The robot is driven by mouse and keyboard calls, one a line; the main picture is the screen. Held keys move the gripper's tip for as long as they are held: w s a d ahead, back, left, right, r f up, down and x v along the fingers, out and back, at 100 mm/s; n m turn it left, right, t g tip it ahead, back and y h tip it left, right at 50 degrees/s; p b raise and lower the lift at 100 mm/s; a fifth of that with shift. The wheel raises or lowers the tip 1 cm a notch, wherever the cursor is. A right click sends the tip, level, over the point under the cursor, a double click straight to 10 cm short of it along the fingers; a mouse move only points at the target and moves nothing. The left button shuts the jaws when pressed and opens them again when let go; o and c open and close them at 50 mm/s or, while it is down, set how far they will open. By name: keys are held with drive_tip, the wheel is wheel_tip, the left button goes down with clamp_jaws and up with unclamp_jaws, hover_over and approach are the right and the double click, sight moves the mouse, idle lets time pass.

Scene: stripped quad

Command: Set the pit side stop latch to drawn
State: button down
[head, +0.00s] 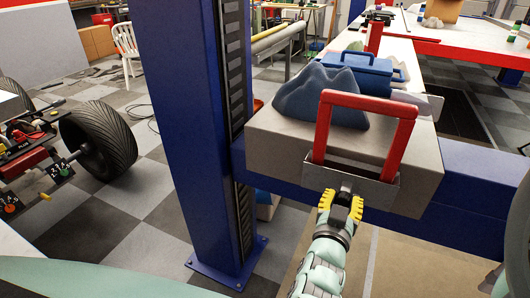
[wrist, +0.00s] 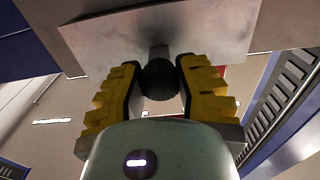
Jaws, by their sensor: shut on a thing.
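The pit side stop latch shows as a dark round knob (wrist: 159,80) on a short stem under a grey metal plate (wrist: 205,30). In the head view the same plate (head: 378,188) sits on the front of a grey block, below a red U-shaped handle (head: 369,104). My gripper (head: 342,206) has its yellow fingers at the plate's lower left part. In the wrist view my gripper (wrist: 158,85) has one finger on each side of the knob, shut on it. How far the stem is drawn out is hard to tell.
The grey block (head: 270,150) rests on a blue beam (head: 475,185) beside a blue post (head: 185,110). A wheeled vehicle's tyre (head: 98,139) is at left. Checkered floor lies open between.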

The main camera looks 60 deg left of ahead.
drive_tip(key=shift+s+d+f, duration=0.15)
drive_tip(key=shift+s+d, duration=0.05)
drive_tip(key=shift+s, duration=0.2)
drive_tip(key=c, duration=0.6)
unclamp_jaws()
drive_tip(key=shift+o, duration=0.2)
wheel_tip(320, 180, up, 10)
idle(0.5)
